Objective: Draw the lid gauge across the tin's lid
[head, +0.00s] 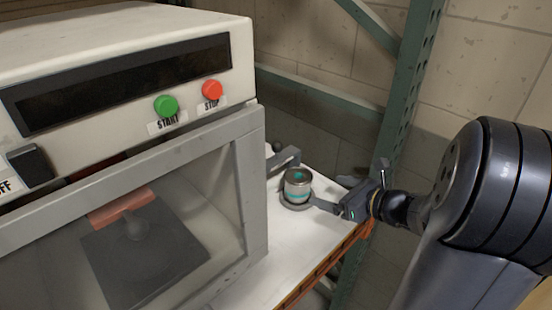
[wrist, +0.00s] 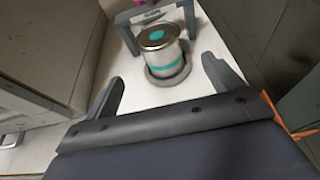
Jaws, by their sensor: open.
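The tin (head: 297,187) is a small metal can with a teal band and a teal spot on its lid. It stands upright on a round grey base on the white shelf; the tin (wrist: 160,50) and base (wrist: 168,79) also show in the wrist view. A grey bridge-shaped piece (wrist: 154,14), which looks like the lid gauge, stands just behind the tin; part of it shows in the head view (head: 284,158). My gripper (wrist: 164,84) is open and empty, its fingers apart on the near side of the tin. It also shows in the head view (head: 349,182), right of the tin.
A large white machine (head: 130,60) with a green START button (head: 165,105) and red STOP button (head: 212,90) fills the left. A green rack post (head: 395,100) stands behind my gripper. The white shelf (head: 285,245) is clear in front of the tin, with an orange edge beam.

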